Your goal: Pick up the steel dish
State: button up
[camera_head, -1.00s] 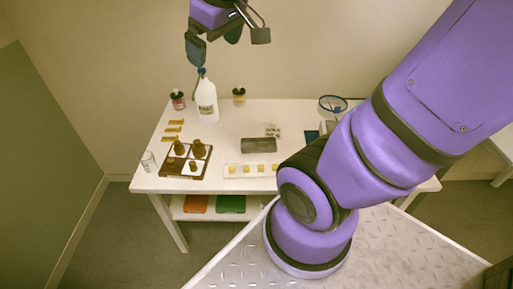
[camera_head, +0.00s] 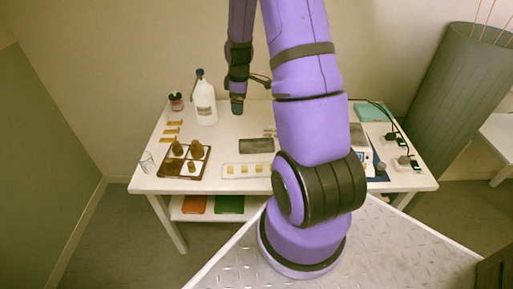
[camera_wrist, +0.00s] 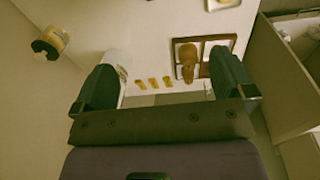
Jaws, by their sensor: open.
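No thing in view is clearly a steel dish. A dark grey oblong piece (camera_head: 257,146) lies mid-table in the head view, and I cannot tell whether it is a dish. My arm covers much of the table to its right, including where a round, rimmed thing showed earlier. My gripper (camera_head: 237,105) hangs over the back of the table, right of the white jug (camera_head: 205,103). In the wrist view my gripper (camera_wrist: 163,62) is open, with nothing between its fingers. The jug (camera_wrist: 116,62) shows partly behind the left finger.
A brown tray (camera_head: 164,168) with small brown bottles stands front left, beside a clear glass (camera_head: 147,161). A white strip tray (camera_head: 226,171) holds yellow pieces. Gold strips (camera_head: 171,131) lie at left. Black devices (camera_head: 403,161) and a teal item (camera_head: 371,112) are at right.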

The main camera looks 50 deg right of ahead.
jog(key=s+d+f+n+g, duration=0.1)
jog(key=d+f, duration=0.2)
jog(key=f, duration=0.3)
jog(key=s+d+f+n, duration=0.1)
jog(key=s+d+f, duration=0.1)
jog(key=f, duration=0.4)
send_over(257, 147)
notch_tip(257, 147, down, 5)
jog(key=shift+w+a+r, duration=0.1)
jog(key=shift+a, duration=0.05)
jog(key=shift+f, duration=3.1)
jog(key=c, duration=0.9)
